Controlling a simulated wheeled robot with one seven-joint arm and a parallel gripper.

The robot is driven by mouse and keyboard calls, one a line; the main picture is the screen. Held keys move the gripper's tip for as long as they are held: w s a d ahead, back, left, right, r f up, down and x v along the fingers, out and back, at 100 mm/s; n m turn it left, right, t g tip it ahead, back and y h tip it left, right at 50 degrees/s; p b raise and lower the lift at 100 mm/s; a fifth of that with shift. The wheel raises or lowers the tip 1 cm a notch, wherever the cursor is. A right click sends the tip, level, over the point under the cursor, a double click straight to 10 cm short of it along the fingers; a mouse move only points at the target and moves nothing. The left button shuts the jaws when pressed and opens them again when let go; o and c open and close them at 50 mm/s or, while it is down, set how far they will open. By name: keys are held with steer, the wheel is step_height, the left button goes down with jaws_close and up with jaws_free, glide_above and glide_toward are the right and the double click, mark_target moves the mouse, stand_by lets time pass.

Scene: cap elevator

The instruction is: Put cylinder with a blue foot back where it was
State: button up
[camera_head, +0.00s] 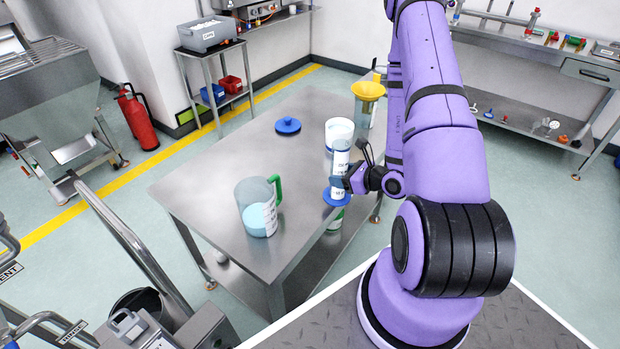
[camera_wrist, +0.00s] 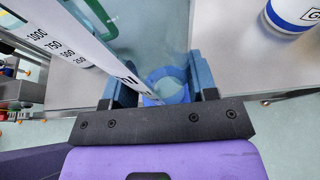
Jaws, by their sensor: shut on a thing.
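The clear cylinder with a blue foot (camera_head: 341,158) is upright at the right side of the steel table. Its blue foot (camera_head: 336,197) shows below my gripper (camera_head: 347,182), near the table's edge. My gripper is shut on the cylinder. In the wrist view, the clear wall of the cylinder (camera_wrist: 155,40) stands between the two fingers (camera_wrist: 160,88), with the blue foot seen through it. I cannot tell whether the foot touches the table or hangs above it.
A green-based object (camera_head: 336,219) shows below the foot. The table's left part is clear.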

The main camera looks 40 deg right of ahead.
steer(key=shift+w+a+f, duration=0.1)
steer(key=shift+w+f, duration=0.7)
steer(key=shift+w, duration=1.8)
steer(key=shift+w+d+f, duration=0.1)
steer(key=shift+w+f, duration=0.75)
steer(key=shift+w, duration=1.7)
steer(key=shift+w+a+f, duration=0.1)
steer(key=shift+w+f, duration=0.7)
steer(key=shift+w, duration=1.8)
steer(key=shift+f, duration=0.15)
steer(key=o, duration=1)
steer(key=shift+o, duration=0.2)
